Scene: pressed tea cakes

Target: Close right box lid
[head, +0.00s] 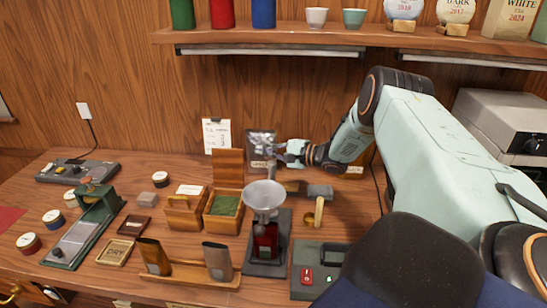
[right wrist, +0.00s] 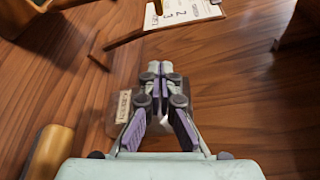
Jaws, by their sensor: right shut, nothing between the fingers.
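The right box (head: 223,212) is a small wooden box on the bench with green contents inside. Its lid (head: 228,166) stands open and upright at the back edge. My right gripper (head: 281,150) is to the right of the lid and apart from it, in front of a silvery packet (head: 262,140). In the right wrist view its fingers (right wrist: 160,68) are together and empty above the bench. A thin wooden edge, apparently the lid (right wrist: 130,36), lies beyond the fingertips there. My left gripper is not in view.
A second wooden box (head: 184,216) with a white card stands just left. A funnel (head: 264,196) on a dark stand is in front, right of the box. A clipboard (head: 217,134) leans at the wall. A shelf (head: 330,38) runs above.

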